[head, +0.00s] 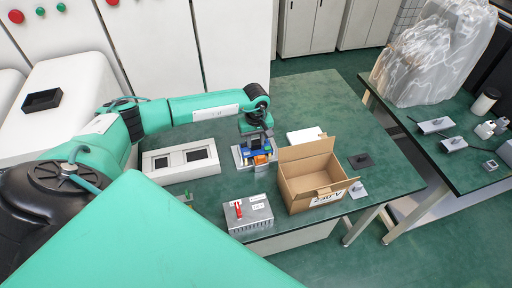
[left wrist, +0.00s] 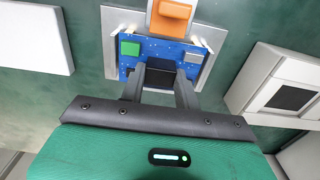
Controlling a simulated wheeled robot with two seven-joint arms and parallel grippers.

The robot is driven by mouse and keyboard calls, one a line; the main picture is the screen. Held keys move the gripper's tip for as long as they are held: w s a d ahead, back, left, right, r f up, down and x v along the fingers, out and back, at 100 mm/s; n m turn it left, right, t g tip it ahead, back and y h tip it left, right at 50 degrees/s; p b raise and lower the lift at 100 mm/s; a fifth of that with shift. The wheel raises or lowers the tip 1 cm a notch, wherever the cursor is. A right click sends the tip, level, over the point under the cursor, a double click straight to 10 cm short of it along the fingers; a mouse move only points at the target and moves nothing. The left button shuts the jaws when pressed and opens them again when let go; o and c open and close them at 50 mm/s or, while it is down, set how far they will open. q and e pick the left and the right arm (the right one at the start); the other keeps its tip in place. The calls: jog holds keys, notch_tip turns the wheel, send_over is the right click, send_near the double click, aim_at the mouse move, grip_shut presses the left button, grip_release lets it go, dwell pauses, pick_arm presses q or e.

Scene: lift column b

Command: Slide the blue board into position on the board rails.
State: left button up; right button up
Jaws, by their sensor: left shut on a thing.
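My left gripper (head: 256,139) reaches down over the middle of the green table. In the left wrist view its two dark fingers (left wrist: 160,82) are shut on the black block on the blue board (left wrist: 135,66). The board also carries a green block and a grey block. In the head view the blue board (head: 247,152) is partly hidden under the gripper. Light metal board rails (left wrist: 208,70) run along both sides of the board on a grey plate. I cannot tell whether the board's edges are in the rails. An orange block (left wrist: 174,10) stands at the board's far side. My right gripper is out of view.
A white panel unit with dark windows (head: 178,166) stands left of the fixture. An open cardboard box (head: 305,182) stands close on the right, with a white slab (head: 305,134) behind it. A grey finned box with a red handle (head: 247,215) is in front. The table behind is clear.

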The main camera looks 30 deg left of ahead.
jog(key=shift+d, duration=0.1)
pick_arm(q)
jog(key=o, duration=1.2)
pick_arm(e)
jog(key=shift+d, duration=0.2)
pick_arm(q)
notch_tip(320, 180, up, 14)
jog(key=b, duration=0.3)
jog(key=shift+f, duration=0.1)
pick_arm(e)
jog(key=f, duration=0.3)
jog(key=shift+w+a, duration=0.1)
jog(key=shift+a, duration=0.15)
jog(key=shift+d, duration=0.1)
